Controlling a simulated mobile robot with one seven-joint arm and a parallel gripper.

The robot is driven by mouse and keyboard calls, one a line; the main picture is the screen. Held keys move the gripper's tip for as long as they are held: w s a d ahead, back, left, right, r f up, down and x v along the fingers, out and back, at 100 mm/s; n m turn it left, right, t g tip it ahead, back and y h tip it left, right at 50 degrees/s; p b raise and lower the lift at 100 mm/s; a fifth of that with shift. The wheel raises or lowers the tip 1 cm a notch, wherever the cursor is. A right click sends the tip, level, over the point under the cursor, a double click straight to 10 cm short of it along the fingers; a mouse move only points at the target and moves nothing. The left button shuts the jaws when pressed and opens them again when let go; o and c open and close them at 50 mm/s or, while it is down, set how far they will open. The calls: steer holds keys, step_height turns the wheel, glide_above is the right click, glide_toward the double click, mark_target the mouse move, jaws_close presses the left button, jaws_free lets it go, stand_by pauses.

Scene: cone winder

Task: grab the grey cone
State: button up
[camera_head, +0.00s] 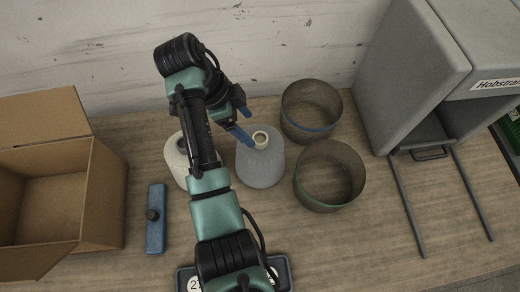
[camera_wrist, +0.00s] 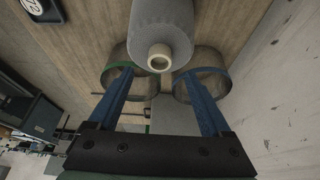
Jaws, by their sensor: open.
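The grey cone (camera_head: 260,168) stands upright on the wooden table, with a pale cream tube end at its top. In the wrist view the grey cone (camera_wrist: 160,25) is at the top centre, its tube end pointing toward my gripper. My gripper (camera_head: 247,122) is open and empty, with blue fingers. In the head view one finger lies close to the cone's tube end. In the wrist view the fingers (camera_wrist: 158,72) spread to either side, just short of the tube end. I cannot tell whether any finger touches it.
A cream cone (camera_head: 174,160) stands left, partly hidden behind my arm. Two round mesh bins, one blue-banded (camera_head: 311,128) and one green-banded (camera_head: 323,204), stand right of the grey cone. An open cardboard box (camera_head: 100,205), a blue bar (camera_head: 156,230) and a grey machine (camera_head: 415,65) are farther out.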

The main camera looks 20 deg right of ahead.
mark_target(259, 138)
steer(key=shift+d+f, duration=0.25)
steer(key=shift+f, duration=0.3)
steer(key=p+x, duration=0.2)
steer(key=x, duration=0.2)
steer(key=shift+s+d+p, duration=0.1)
steer(key=shift+s+p, duration=0.1)
steer(key=shift+p, duration=0.15)
steer(key=shift+d+f, duration=0.15)
steer(key=shift+f, duration=0.4)
jaws_close()
steer(key=shift+r, duration=0.1)
steer(key=shift+w+r, duration=0.1)
steer(key=shift+w, duration=0.05)
